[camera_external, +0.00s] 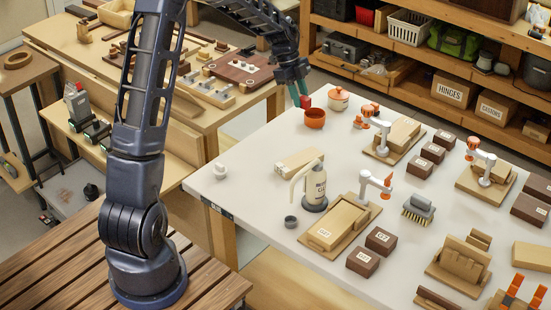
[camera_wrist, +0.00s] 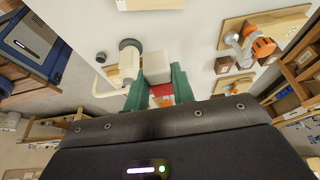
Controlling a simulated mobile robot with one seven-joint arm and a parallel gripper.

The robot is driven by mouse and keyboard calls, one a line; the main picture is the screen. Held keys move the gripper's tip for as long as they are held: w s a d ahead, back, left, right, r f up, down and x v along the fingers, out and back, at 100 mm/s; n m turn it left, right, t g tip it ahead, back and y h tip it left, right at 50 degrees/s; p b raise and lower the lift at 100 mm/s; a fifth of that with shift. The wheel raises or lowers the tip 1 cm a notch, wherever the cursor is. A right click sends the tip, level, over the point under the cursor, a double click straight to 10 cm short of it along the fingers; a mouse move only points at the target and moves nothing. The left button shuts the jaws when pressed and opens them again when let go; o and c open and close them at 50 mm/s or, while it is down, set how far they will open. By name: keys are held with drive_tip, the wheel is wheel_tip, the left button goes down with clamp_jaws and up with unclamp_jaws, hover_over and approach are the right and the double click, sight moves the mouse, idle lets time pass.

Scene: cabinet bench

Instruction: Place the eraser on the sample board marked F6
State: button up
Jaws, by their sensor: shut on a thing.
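My gripper (camera_external: 301,92) has green fingers and is shut on a small red block, the eraser (camera_external: 306,102), held just above or behind the orange bowl (camera_external: 315,119) near the table's far left edge. In the wrist view, the green fingers of my gripper (camera_wrist: 160,86) have a red patch of the eraser (camera_wrist: 160,89) between them. A pale block (camera_wrist: 156,67) shows at the fingertips; I cannot tell if it is part of the held piece. Wooden boards with small labels, such as one in front (camera_external: 325,233), stand on the white table. I cannot read F6 on any label.
A lidded orange-and-cream pot (camera_external: 338,99) is close behind the bowl. Small white-and-orange arms (camera_external: 376,184), dark labelled blocks (camera_external: 381,240) and a brush (camera_external: 418,209) crowd the right. The table's left part is mostly clear.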

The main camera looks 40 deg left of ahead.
sight(301, 160)
wheel_tip(301, 160, down, 20)
drive_tip(key=shift+r, duration=0.1)
idle(0.5)
drive_tip(key=o, duration=1)
